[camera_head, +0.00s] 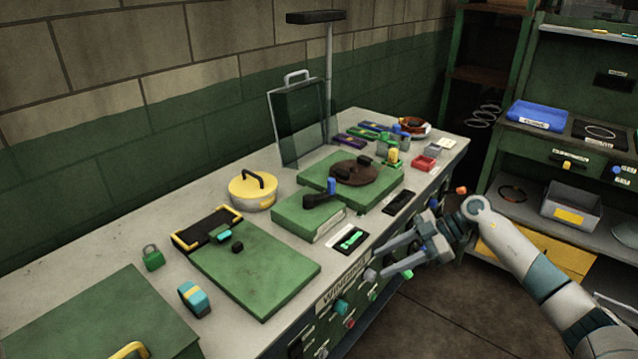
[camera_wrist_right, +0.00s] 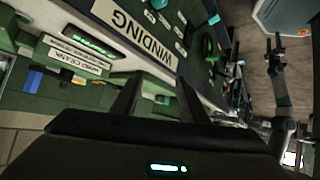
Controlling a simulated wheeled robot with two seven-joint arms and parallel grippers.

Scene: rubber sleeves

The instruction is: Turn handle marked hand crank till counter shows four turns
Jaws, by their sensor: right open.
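The hand crank is a green box (camera_head: 305,215) with a dark crank arm (camera_head: 318,200) and an upright blue knob (camera_head: 331,187). Its "HAND CRANK" label (camera_wrist_right: 75,55) and blue knob (camera_wrist_right: 35,79) show in the right wrist view. The counter (camera_head: 350,240) is a dark plate with green marks in front of the box; its digits are too small to read. My right gripper (camera_head: 380,260) is open and empty, off the bench's front edge, right of and below the crank. A small, distant gripper (camera_wrist_right: 276,42), probably my left, shows in the right wrist view; its jaw state is unclear.
The bench front carries a "WINDING" label (camera_head: 343,284) and several knobs. A green box with a brown disc (camera_head: 353,172) stands behind the crank. A green panel (camera_head: 255,268), a yellow-lidded pot (camera_head: 252,190) and a clear upright screen (camera_head: 300,120) are nearby.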

